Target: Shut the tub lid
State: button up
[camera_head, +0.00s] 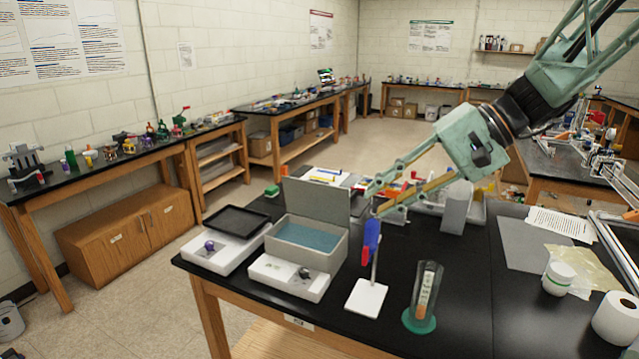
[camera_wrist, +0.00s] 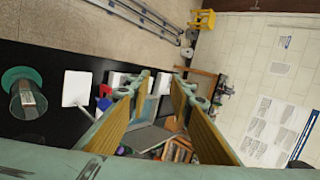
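The tub (camera_head: 330,258) is a grey box with a blue-grey inside, on the black bench. Its grey lid (camera_head: 318,200) stands up, open, along the tub's back edge. My gripper (camera_head: 374,201) is to the right of the lid in the head view, above the bench, with its two tan-padded fingers apart and nothing between them. In the wrist view the fingertips (camera_wrist: 163,80) show a clear gap. A grey panel, likely the lid (camera_wrist: 150,138), and part of the tub's inside show between the fingers there. Touch between gripper and lid is not visible.
A blue-and-red item on a white-based stand (camera_head: 368,298) is just below my gripper. A clear cylinder with a green base (camera_head: 424,297) stands to its right. White scales (camera_head: 290,277) sit before and left of the tub. A grey block (camera_head: 456,207) stands behind.

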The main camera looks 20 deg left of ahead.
aim_at(318, 198)
jog(key=w+a+f+t+y, duration=0.1)
jog(key=w+f, duration=0.4)
jog(key=w, duration=0.6)
jog(key=w+a+f+m+t+y+p, duration=0.1)
jog(key=w+a+f+y, duration=0.3)
jog(key=w, duration=0.8)
jog(key=w+a+f+m+t+y+p, duration=0.1)
jog(key=w+a+f+y, duration=0.2)
jog(key=w, duration=0.9)
jog(key=a+f, duration=0.3)
jog(key=f, duration=0.1)
jog(key=shift+f+t, duration=0.25)
jog(key=shift+t, duration=0.15)
jog(key=shift+w+a, duration=0.1)
jog(key=shift+w+a+p, duration=0.2)
jog(key=shift+w+a, duration=0.15)
jog(key=shift+a, duration=1.9)
jog(key=shift+w+a+p, duration=0.2)
jog(key=shift+w+a, duration=0.2)
jog(key=shift+a, duration=1.8)
jog(key=shift+w+a+p, duration=0.2)
jog(key=shift+w+a, duration=0.15)
jog(key=shift+a, duration=1.9)
jog(key=shift+c, duration=0.2)
grip_shut()
